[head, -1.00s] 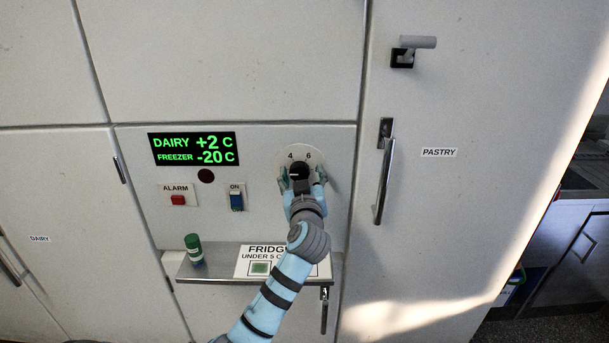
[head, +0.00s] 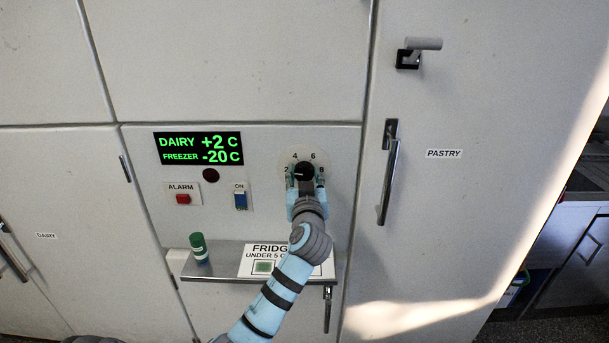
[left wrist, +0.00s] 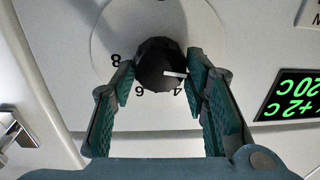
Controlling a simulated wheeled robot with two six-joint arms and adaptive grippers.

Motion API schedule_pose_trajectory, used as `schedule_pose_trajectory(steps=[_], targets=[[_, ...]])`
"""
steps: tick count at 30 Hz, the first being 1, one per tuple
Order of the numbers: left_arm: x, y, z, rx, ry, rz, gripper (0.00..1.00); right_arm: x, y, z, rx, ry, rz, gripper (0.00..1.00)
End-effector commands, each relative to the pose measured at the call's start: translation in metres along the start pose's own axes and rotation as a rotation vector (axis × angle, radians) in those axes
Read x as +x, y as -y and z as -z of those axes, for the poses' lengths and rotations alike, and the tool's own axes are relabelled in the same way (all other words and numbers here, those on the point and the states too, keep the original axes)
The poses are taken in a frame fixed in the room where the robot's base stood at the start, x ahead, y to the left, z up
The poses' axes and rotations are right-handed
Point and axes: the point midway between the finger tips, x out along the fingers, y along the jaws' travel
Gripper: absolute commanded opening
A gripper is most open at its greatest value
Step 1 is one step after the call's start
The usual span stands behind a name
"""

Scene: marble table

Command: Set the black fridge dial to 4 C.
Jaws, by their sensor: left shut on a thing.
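The black fridge dial (head: 305,171) sits on a round pale plate marked 2, 4, 6 and 8. It also shows in the left wrist view (left wrist: 155,58), upside down. Its white pointer line lies on the side of the 2, between the 2 and the 4 as far as I can tell. My left gripper (head: 305,182) is shut on the dial from below, one finger on each side; in the left wrist view (left wrist: 165,75) the right finger hides the 2. The green display (head: 199,149) reads DAIRY +2 C and FREEZER -20 C. My right gripper is not in view.
Left of the dial are a red ALARM button (head: 183,198) and a blue ON switch (head: 240,201). Below, a shelf (head: 220,275) holds a green-capped bottle (head: 198,246) and a FRIDGE sign (head: 262,261). A PASTRY door handle (head: 388,182) stands to the right.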

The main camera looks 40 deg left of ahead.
Motion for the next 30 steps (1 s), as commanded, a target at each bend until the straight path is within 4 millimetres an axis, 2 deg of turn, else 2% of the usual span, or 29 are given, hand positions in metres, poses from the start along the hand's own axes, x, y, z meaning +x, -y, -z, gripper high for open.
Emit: schedule_pose_trajectory(steps=[21,30], targets=[[-0.001,-0.002,-0.003,0.637,-0.031,-0.009,0.13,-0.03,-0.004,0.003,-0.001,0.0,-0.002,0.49],[-0.001,-0.002,-0.004,0.815,-0.042,-0.012,0.13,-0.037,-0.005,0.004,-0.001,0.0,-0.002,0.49]])
